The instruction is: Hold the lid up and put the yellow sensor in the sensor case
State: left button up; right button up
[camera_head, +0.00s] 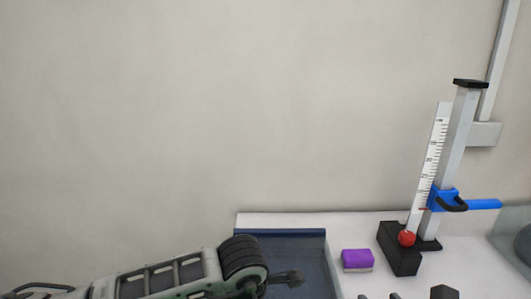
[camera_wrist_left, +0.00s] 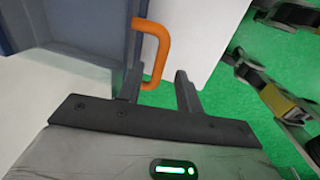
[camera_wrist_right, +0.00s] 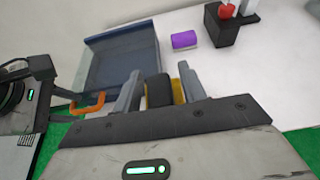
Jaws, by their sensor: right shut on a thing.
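The sensor case (camera_head: 281,233) is a dark blue box at the left end of the white table; it also shows in the right wrist view (camera_wrist_right: 118,62). I cannot clearly tell how its lid sits. An orange handle (camera_wrist_left: 163,45) sticks out from its front edge. My left gripper (camera_wrist_left: 160,88) is open, with the lower part of the handle between its fingers, nearer the left one. The yellow sensor (camera_wrist_right: 178,92), with a black part facing the camera, is between the fingers of my right gripper (camera_wrist_right: 159,78), which is shut on it in front of the case.
A purple block (camera_head: 357,260) lies right of the case. Farther right stands the drop tower (camera_head: 460,130) with a white ruler, a blue clamp, a black base block (camera_head: 399,250) and a red ball (camera_head: 407,238). Green floor (camera_wrist_left: 222,95) shows below the table edge.

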pick_arm(q)
jog(key=shift+w+f+b, duration=0.15)
jog(key=shift+f+b, duration=0.25)
jog(key=shift+f, duration=0.3)
jog(key=shift+w+f+b, duration=0.15)
jog(key=shift+f+b, duration=0.2)
jog(key=shift+f, duration=0.35)
grip_shut()
jog(key=shift+w+r, duration=0.15)
jog(key=shift+r, duration=1.1)
jog(key=shift+w+r, duration=0.1)
jog(key=shift+r, duration=1.2)
jog(key=shift+g, duration=0.4)
jog(key=r, duration=0.2)
jog(key=w+r, duration=0.1)
jog(key=r, duration=0.1)
jog(key=shift+w+r, duration=0.15)
jog(key=shift+r, duration=0.05)
